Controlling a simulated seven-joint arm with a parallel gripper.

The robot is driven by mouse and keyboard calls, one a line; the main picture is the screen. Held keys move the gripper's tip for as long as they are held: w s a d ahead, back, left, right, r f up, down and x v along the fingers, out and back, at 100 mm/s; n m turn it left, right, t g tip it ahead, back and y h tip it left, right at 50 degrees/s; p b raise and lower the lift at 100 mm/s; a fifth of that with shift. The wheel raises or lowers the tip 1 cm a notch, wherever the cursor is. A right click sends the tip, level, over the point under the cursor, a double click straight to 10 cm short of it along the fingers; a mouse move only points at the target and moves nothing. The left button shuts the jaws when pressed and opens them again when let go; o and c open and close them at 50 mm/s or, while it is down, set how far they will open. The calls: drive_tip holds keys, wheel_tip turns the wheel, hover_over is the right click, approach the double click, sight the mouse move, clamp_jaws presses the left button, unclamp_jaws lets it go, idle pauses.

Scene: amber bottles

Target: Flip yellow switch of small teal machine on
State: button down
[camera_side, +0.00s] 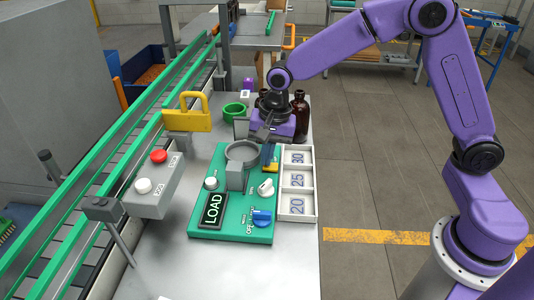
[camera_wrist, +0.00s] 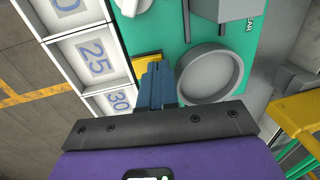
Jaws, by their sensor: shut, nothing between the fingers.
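The small teal machine (camera_side: 205,225) lies on the grey work surface; its teal panel also shows in the wrist view (camera_wrist: 180,30). The yellow switch (camera_side: 269,166) is at its far right corner, beside a grey ring. In the wrist view only a part of the yellow switch (camera_wrist: 148,58) shows behind my fingers. My gripper (camera_wrist: 157,70) is shut and empty, its fingertips at the switch; I cannot tell whether they touch. In the side view my gripper's body hangs over the machine's far end. The switch's position is hard to tell.
A blue switch (camera_side: 262,217) and a white knob (camera_side: 266,187) sit nearer on the panel. A white numbered tray (camera_side: 313,205) borders its right side. A yellow padlock shape (camera_side: 187,120) is at left.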

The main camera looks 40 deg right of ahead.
sight(275, 166)
drive_tip(key=shift+f, duration=0.1)
drive_tip(key=shift+w+f, duration=0.1)
drive_tip(key=shift+d, duration=0.1)
drive_tip(key=shift+s+d, duration=0.45)
drive_tip(key=shift+s, duration=0.15)
drive_tip(key=shift+r+g, duration=0.2)
drive_tip(key=shift+g, duration=0.1)
wheel_tip(275, 166, up, 14)
drive_tip(key=s+d, duration=0.1)
drive_tip(key=shift+s+d, duration=0.15)
drive_tip(key=shift+s, duration=0.05)
idle(0.3)
drive_tip(key=shift+w+f, duration=0.1)
drive_tip(key=shift+w+a, duration=0.4)
drive_tip(key=shift+a, duration=0.15)
